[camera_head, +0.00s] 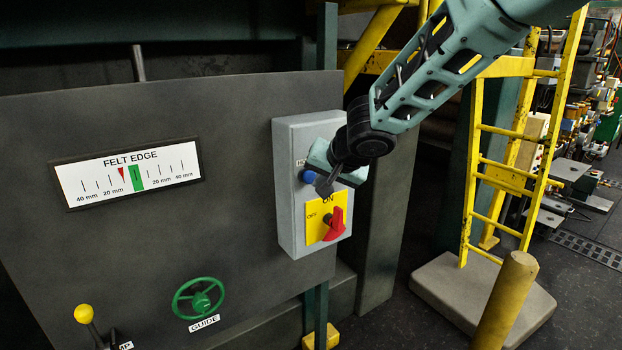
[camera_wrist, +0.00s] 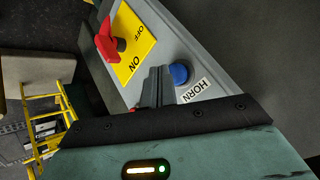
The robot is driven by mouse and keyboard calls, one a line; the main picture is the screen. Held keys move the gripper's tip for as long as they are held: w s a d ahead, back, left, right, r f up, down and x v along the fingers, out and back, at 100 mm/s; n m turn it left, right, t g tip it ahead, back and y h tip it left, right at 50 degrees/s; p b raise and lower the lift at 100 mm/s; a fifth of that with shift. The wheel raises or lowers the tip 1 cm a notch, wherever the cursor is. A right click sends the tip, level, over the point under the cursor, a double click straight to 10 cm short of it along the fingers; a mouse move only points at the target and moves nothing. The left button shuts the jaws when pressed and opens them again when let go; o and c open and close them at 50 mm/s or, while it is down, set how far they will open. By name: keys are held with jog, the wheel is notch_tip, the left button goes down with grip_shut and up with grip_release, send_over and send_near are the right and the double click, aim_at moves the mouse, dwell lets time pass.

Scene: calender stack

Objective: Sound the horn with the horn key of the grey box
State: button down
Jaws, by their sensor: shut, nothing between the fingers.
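The grey box (camera_head: 291,225) is mounted on the right side of a dark panel. Its blue horn key (camera_head: 309,176) is a round button near the top, and it also shows in the wrist view (camera_wrist: 179,74) beside the HORN label (camera_wrist: 195,91). Below it in the head view is a red rotary switch (camera_head: 335,223) on a yellow ON/OFF plate (camera_head: 314,226). My gripper (camera_head: 324,188) is shut and empty in front of the box, close to the blue key. In the wrist view its fingertips (camera_wrist: 157,72) appear just beside the key; I cannot tell whether they touch it.
The dark panel carries a FELT EDGE gauge (camera_head: 129,173), a green GUIDE handwheel (camera_head: 198,298) and a yellow-knobbed lever (camera_head: 84,314). A yellow ladder (camera_head: 472,170) and a yellow post (camera_head: 506,300) stand to the right. Dark floor lies between the box and the ladder base.

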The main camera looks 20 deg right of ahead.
jog(key=shift+w, duration=0.1)
jog(key=shift+w+a, duration=0.15)
jog(key=shift+w, duration=0.15)
jog(key=shift+w+a, duration=0.15)
jog(key=shift+w, duration=0.3)
dwell(0.7)
dwell(0.4)
jog(key=shift+s+d, duration=0.3)
jog(key=shift+s, duration=0.6)
jog(key=shift+s, duration=0.1)
jog(key=s, duration=0.1)
jog(key=s+d+b, duration=0.1)
jog(key=s, duration=0.2)
jog(key=shift+s+d+b, duration=0.25)
jog(key=shift+b, duration=0.05)
